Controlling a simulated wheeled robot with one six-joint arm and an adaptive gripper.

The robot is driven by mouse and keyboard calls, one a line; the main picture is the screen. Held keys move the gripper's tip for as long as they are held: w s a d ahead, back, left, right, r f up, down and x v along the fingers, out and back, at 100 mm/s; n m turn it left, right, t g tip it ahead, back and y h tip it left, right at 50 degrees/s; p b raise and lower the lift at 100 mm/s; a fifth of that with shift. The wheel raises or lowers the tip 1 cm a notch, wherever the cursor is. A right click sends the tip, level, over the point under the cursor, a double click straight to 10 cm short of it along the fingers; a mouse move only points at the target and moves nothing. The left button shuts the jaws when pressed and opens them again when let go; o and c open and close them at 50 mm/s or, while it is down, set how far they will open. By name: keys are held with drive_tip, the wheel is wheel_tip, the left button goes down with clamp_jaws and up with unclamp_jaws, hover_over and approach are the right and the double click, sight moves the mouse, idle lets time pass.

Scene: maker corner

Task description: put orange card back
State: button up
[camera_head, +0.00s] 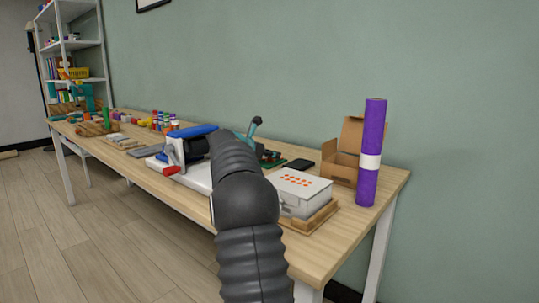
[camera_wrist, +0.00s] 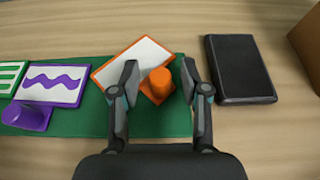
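In the wrist view, the orange card (camera_wrist: 125,62) is a white panel with an orange border. It sits at the right end of a green mat (camera_wrist: 100,126), turned askew compared with the cards to its left. An orange upright peg (camera_wrist: 160,82) on a flat orange base stands at its lower right. My gripper (camera_wrist: 160,72) is open, with one finger on each side of the peg and visible gaps between. The left finger covers part of the card. In the head view my arm hides the gripper and the card.
A purple wavy-line card (camera_wrist: 54,84) with a purple peg piece and a green-striped card (camera_wrist: 10,76) lie left. A black flat device (camera_wrist: 240,68) lies right of the mat. A purple roll (camera_head: 371,155), an open cardboard box (camera_head: 344,163) and a white box (camera_head: 300,190) stand near the table's right end.

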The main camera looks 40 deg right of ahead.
drive_tip(key=shift+r, duration=0.1)
drive_tip(key=shift+a+r, duration=0.1)
drive_tip(key=shift+r, duration=0.05)
drive_tip(key=v, duration=1)
drive_tip(key=shift+a, duration=0.1)
drive_tip(key=shift+v, duration=0.8)
